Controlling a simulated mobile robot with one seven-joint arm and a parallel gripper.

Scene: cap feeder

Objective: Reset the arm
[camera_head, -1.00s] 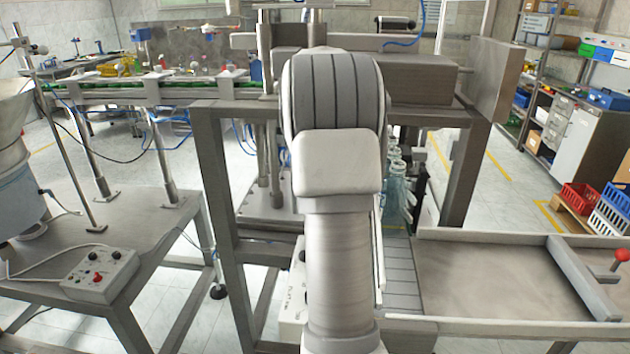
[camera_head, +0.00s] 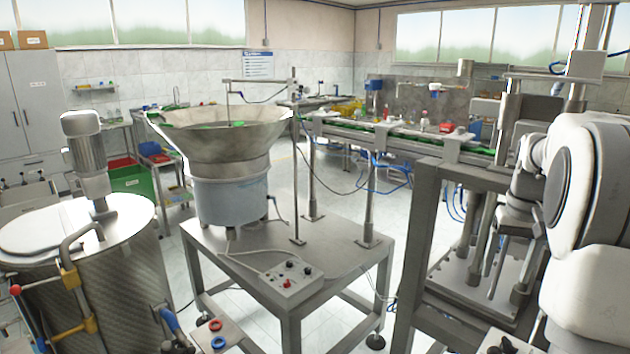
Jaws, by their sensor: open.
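My arm shows at the right edge of the head view as white rounded links, in front of the grey metal machine frame (camera_head: 425,230).
A control box (camera_head: 288,283) with several knobs sits on the table's front. A conveyor (camera_head: 385,137) runs from the feeder to the machine frame. A large metal tank (camera_head: 110,285) stands at the left. Tiled floor shows between the table and the frame.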

